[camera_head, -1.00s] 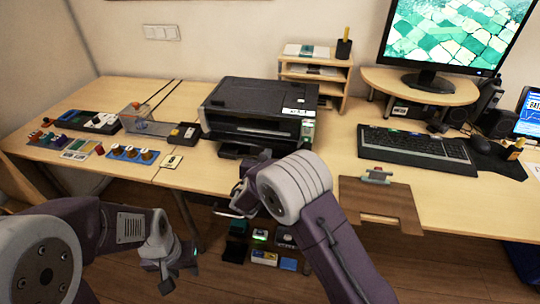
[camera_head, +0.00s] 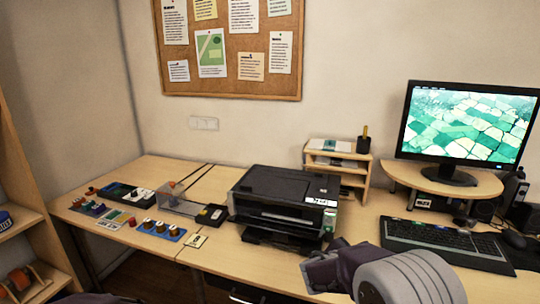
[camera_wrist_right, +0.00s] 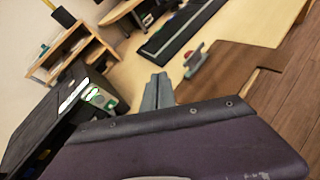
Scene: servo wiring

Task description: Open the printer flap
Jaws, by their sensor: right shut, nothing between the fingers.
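The black printer (camera_head: 287,195) stands on the desk in the middle of the head view. Its top lies flat, and its front shows a dark recess with a tray (camera_head: 275,238) jutting out low down. I cannot tell clearly which front part is the flap. In the right wrist view the printer (camera_wrist_right: 45,125) fills the left side, partly hidden by my arm. My right gripper (camera_wrist_right: 158,92) is shut and empty, to the right of the printer and apart from it. In the head view my right arm is at the lower right. My left gripper is out of view.
A clear-walled box (camera_head: 180,198) and small parts on trays lie left of the printer. A wooden shelf (camera_head: 337,165) stands behind it, to the right. The keyboard (camera_head: 445,240) and monitor (camera_head: 465,130) are further right. A brown clipboard (camera_wrist_right: 230,70) shows in the wrist view.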

